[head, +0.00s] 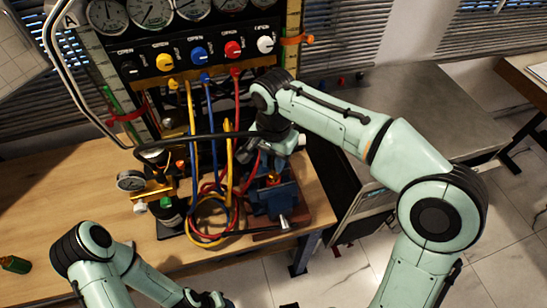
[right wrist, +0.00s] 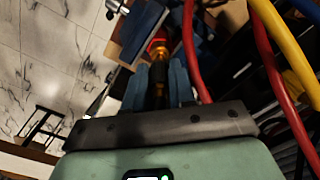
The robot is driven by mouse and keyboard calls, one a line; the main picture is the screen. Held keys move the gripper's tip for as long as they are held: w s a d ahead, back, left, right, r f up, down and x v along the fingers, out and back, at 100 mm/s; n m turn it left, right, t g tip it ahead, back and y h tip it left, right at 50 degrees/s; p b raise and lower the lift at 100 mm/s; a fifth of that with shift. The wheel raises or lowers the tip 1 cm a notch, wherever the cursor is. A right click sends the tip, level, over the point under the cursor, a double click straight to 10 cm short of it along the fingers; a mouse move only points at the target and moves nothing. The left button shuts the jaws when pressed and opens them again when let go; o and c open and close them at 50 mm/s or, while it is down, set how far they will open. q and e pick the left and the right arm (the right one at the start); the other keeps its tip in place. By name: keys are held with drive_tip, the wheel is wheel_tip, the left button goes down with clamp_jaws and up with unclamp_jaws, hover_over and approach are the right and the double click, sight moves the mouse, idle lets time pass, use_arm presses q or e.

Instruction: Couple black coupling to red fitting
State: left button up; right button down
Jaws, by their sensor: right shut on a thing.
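My right gripper (head: 270,160) is above the blue vise on the bench. In the right wrist view the gripper (right wrist: 160,82) is shut on the black coupling (right wrist: 158,92), which sits between the two blue-grey fingers. The red fitting (right wrist: 158,46), with brass-coloured parts, is straight ahead of the coupling. Whether they touch or are apart I cannot tell. In the head view the fitting (head: 272,178) stands at the top of the vise, and the coupling is hidden by the gripper. My left gripper (head: 207,299) is low at the bottom edge, its fingers unclear.
The blue vise (head: 283,199) stands near the bench's right edge. Yellow (head: 230,165), blue and red hoses hang beside it, close to my right gripper. A black hose (head: 205,139) crosses them. A small gauge (head: 130,181) on a brass block stands left.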

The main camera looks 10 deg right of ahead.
use_arm(q)
drive_tip(key=shift+s+f+b, duration=0.4)
drive_tip(key=shift+f+b, duration=0.05)
drive_tip(key=shift+f, duration=0.2)
use_arm(e)
drive_tip(key=shift+f, duration=1)
use_arm(q)
drive_tip(key=shift+f, duration=0.1)
use_arm(e)
drive_tip(key=shift+f, duration=0.25)
drive_tip(key=c, duration=0.5)
unclamp_jaws()
drive_tip(key=shift+c, duration=0.2)
wheel_tip(320, 180, up, 14)
drive_tip(key=p, duration=0.3)
drive_tip(key=shift+f, duration=0.25)
use_arm(q)
drive_tip(key=w+r, duration=0.1)
drive_tip(key=r, duration=0.1)
drive_tip(key=w+r, duration=0.2)
drive_tip(key=shift+r, duration=0.1)
